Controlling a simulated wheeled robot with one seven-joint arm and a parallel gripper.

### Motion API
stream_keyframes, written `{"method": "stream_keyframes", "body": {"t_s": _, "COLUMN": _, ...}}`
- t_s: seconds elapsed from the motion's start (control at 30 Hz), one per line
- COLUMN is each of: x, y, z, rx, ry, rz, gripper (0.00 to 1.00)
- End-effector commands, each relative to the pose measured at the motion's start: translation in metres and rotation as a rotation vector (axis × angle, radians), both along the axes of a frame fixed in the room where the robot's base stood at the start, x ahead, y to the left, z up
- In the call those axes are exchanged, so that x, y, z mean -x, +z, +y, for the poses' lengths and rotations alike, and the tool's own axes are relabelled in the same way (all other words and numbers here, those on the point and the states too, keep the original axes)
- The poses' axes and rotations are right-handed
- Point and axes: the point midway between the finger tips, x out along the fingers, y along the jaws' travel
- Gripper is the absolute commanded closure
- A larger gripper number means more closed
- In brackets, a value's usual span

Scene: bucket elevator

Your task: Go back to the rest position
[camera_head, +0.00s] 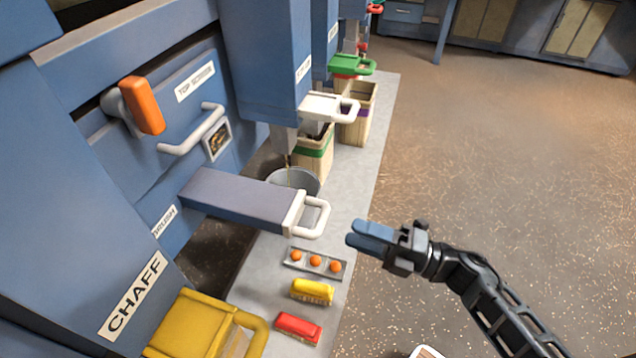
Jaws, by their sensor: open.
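My gripper (356,236) is at the right of centre, in the air beside the right edge of the grey ledge. Its blue fingers point left and hold nothing. It is open, though the gap between the fingers is narrow from this angle. My black arm comes in from the lower right. The white handle of a grey drawer (240,200) is a short way left of the fingertips, apart from them.
On the ledge lie a tray with orange knobs (331,269), a yellow block (312,292) and a red block (298,327). A metal bucket (310,181) and wooden bins (353,131) stand behind. A yellow handle (190,325) is at lower left. The brown floor (500,150) at right is clear.

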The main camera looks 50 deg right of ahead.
Motion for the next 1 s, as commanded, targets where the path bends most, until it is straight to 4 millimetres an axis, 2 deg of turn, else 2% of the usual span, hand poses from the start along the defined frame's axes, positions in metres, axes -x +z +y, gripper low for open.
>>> {"method": "stream_keyframes", "body": {"t_s": 0.23, "x": 0.001, "y": 0.000, "z": 0.001, "rx": -0.004, "ry": -0.001, "rz": 0.002, "gripper": 0.58}}
{"method": "stream_keyframes", "body": {"t_s": 0.37, "x": 0.012, "y": 0.007, "z": 0.008, "rx": -0.058, "ry": -0.014, "rz": 0.016, "gripper": 0.58}}
{"method": "stream_keyframes", "body": {"t_s": 0.57, "x": 0.052, "y": 0.037, "z": 0.034, "rx": -0.316, "ry": -0.076, "rz": 0.092, "gripper": 0.58}}
{"method": "stream_keyframes", "body": {"t_s": 0.8, "x": 0.105, "y": 0.073, "z": 0.066, "rx": -0.752, "ry": -0.179, "rz": 0.263, "gripper": 0.58}}
{"method": "stream_keyframes", "body": {"t_s": 1.0, "x": 0.146, "y": 0.097, "z": 0.093, "rx": -1.134, "ry": -0.280, "rz": 0.461, "gripper": 0.58}}
